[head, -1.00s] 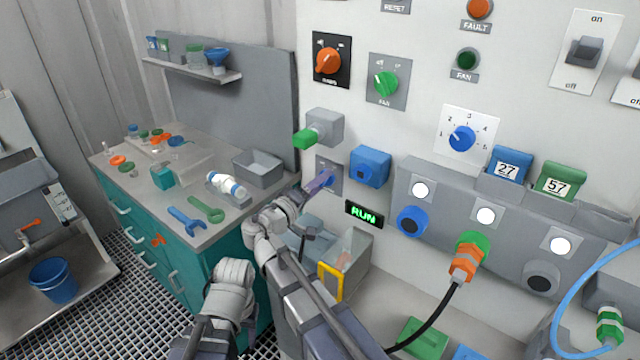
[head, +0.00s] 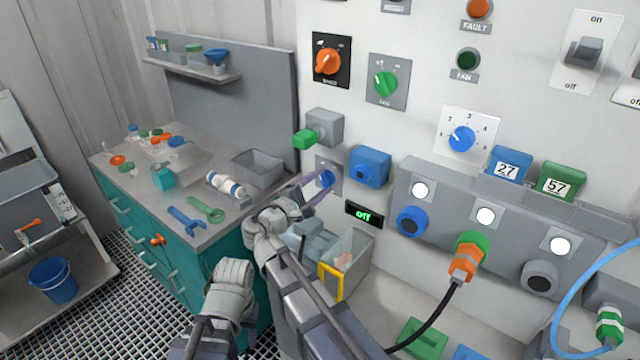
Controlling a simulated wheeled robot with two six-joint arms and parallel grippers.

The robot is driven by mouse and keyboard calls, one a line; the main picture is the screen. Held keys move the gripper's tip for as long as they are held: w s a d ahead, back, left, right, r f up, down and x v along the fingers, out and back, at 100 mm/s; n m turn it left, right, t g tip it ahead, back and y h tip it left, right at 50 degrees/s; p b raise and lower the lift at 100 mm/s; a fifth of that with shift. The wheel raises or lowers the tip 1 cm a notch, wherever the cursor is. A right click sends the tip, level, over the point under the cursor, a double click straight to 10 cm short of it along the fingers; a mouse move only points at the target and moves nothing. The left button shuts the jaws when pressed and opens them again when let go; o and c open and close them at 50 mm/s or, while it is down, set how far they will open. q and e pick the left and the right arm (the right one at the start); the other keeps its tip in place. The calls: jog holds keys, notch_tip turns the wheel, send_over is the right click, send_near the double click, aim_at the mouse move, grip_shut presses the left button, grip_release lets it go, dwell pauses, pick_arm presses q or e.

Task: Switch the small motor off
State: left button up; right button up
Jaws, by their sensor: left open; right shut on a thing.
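A small blue knob (head: 327,178) on a grey plate shows on the white panel, above and left of a small black display (head: 364,214). The display reads "off" in green. My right gripper does not show in the head view. No label naming the small motor is readable here.
A blue box (head: 370,167) and a grey box with a green end (head: 323,127) stick out near the knob. A workbench (head: 150,205) with wrenches and a grey tray is at left.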

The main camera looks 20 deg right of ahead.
jog(key=shift+n, duration=0.6)
jog(key=o, duration=1.4)
jog(key=shift+c, duration=0.2)
